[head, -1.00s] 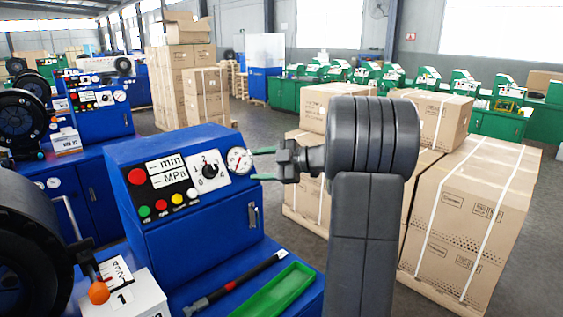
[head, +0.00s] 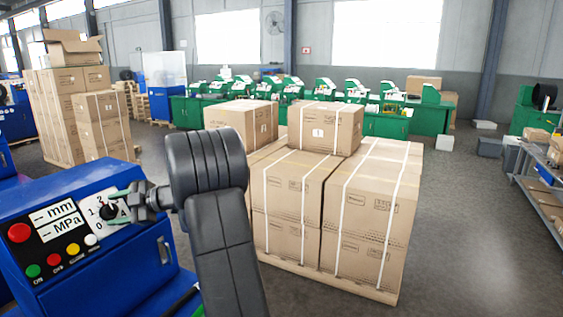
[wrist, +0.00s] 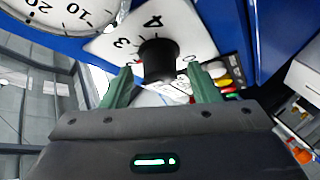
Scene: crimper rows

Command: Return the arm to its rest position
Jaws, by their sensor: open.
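My gripper (head: 115,208) shows in the head view in front of the blue machine's control panel (head: 48,222). Its two green fingers are spread and point left towards the rotary dial (head: 109,211). In the wrist view, the dial's black knob (wrist: 157,60) appears between the open fingers (wrist: 160,82), with a gap on each side. I cannot tell how far the fingertips are from the knob. Nothing is held. My dark arm rises from the bottom of the head view, and the gripper extends left from its top. The pressure gauge (wrist: 60,18) shows at the wrist view's top left.
A pallet of strapped cartons (head: 370,215) stands just right of my arm. Green machines (head: 395,120) line the back wall. A metal shelf (head: 545,190) is at the far right. Open floor (head: 460,230) lies between the cartons and the shelf.

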